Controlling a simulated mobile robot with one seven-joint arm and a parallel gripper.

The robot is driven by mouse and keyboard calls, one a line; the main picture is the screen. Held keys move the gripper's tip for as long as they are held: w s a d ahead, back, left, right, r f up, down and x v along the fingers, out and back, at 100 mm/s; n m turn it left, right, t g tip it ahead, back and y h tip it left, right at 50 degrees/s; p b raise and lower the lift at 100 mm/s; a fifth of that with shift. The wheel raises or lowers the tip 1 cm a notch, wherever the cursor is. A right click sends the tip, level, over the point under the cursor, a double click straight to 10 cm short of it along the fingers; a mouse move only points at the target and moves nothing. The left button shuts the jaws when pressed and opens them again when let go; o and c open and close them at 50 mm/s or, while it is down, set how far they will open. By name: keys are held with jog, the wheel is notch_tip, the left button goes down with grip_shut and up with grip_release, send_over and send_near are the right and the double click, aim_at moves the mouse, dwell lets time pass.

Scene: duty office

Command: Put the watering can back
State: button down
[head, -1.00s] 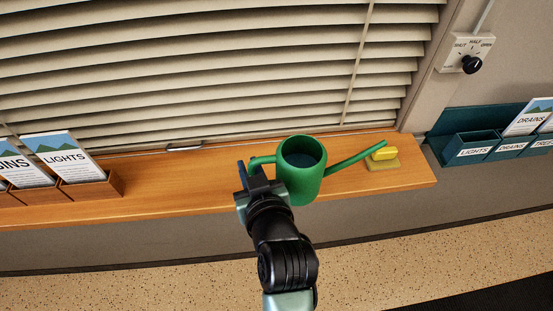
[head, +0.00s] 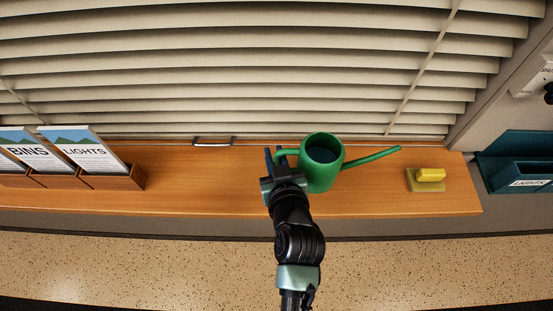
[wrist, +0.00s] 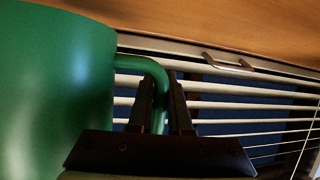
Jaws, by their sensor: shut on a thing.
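The green watering can (head: 323,174) is upright over the wooden sill (head: 220,190), its open top facing up and its spout pointing right. My gripper (head: 275,165) is at the can's left side, shut on its handle. In the wrist view, the can's body (wrist: 50,90) fills the left, and my gripper's dark fingers (wrist: 163,105) close around the curved green handle. I cannot tell whether the can's base touches the sill.
A yellow-topped block (head: 428,178) sits on the sill right of the spout. Wooden leaflet holders (head: 110,180) stand at the left. A metal handle (head: 212,141) is behind, below the blinds (head: 250,70). A teal rack (head: 515,165) is at far right. The sill between holders and can is clear.

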jog(key=shift+f, duration=1.25)
jog(key=shift+f, duration=0.25)
jog(key=c, duration=0.8)
grip_release()
jog(key=shift+c, duration=0.2)
jog(key=shift+r, duration=0.1)
